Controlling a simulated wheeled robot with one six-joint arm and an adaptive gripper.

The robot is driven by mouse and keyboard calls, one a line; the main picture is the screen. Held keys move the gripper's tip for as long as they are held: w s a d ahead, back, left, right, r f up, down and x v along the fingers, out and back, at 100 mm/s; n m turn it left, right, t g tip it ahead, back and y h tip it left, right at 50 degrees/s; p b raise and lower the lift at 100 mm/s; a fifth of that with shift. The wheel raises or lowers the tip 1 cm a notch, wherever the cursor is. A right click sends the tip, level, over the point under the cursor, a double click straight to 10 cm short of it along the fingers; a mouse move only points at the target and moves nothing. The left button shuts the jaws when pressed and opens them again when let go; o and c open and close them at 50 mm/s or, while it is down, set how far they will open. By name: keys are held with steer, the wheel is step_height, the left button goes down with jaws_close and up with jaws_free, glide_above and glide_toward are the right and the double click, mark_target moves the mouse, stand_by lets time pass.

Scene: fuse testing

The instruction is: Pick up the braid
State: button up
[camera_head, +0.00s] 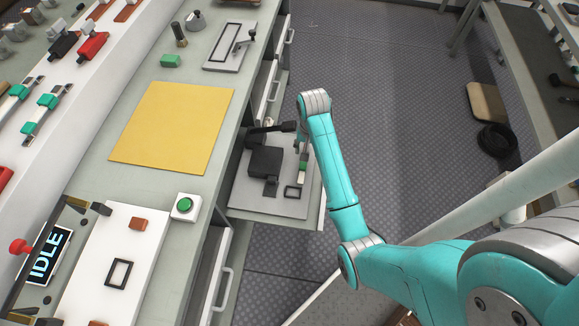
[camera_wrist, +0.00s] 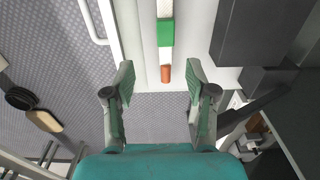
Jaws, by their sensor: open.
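A narrow strip with a white part, a green block and an orange-brown end, which I take for the braid (camera_wrist: 165,35), shows in the wrist view at the top centre. Its orange-brown end lies between my spread fingertips, with gaps on both sides. My gripper (camera_wrist: 160,66) is open and empty. In the head view a small green part (camera_head: 303,165), seemingly the same strip, shows on the pulled-out grey tray. My gripper there is mostly hidden by my arm, above the tray's right side.
The bench with a yellow mat (camera_head: 175,125) and green button (camera_head: 184,204) stands left. Open floor (camera_head: 375,85) lies right.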

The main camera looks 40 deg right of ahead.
mark_target(303, 163)
steer(key=shift+w+r, duration=0.1)
steer(key=shift+w, duration=0.2)
steer(key=shift+w+f, duration=0.15)
steer(key=shift+f, duration=2.45)
steer(key=shift+w+f, duration=0.1)
steer(key=shift+f, duration=2.45)
jaws_close()
